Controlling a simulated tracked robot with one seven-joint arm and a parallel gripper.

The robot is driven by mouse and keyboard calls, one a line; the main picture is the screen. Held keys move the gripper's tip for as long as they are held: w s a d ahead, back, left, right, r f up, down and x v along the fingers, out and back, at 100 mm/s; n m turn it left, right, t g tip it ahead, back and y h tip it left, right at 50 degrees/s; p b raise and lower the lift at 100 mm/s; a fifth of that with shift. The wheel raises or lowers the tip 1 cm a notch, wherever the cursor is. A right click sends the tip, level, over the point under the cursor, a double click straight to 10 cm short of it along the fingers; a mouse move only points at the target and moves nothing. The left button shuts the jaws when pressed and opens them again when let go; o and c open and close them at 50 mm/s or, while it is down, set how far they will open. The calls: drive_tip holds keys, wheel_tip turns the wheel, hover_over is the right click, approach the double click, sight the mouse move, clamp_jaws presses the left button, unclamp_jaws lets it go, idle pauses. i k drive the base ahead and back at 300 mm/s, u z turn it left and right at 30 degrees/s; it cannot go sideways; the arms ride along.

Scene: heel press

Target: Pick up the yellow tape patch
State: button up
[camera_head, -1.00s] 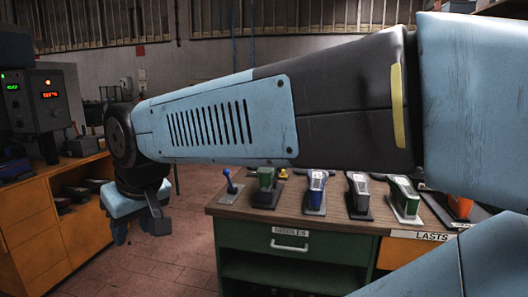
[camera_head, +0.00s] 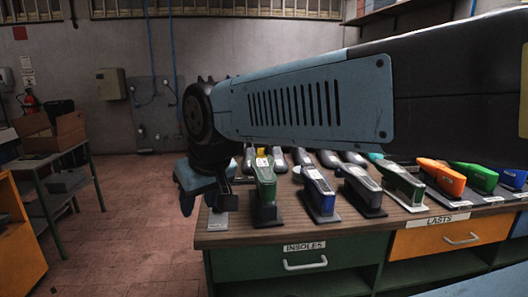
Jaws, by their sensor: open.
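A small yellow thing (camera_head: 261,151), perhaps the tape patch, shows on the far part of the bench. It is mostly hidden behind a green-topped device and below my arm, so its shape is not clear.
The bench (camera_head: 300,229) carries a row of lasts and devices on plates, including a green one (camera_head: 264,180) and a blue one (camera_head: 318,185). A small grey plate (camera_head: 217,222) lies below my gripper. Red floor (camera_head: 115,230) is clear to the left.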

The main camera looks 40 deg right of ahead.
sight(260, 154)
drive_tip(key=z, duration=0.15)
drive_tip(key=i, duration=0.55)
drive_tip(key=z, duration=0.3)
drive_tip(key=k, duration=0.8)
drive_tip(key=z, duration=0.2)
drive_tip(key=i, duration=0.8)
drive_tip(key=u, duration=0.05)
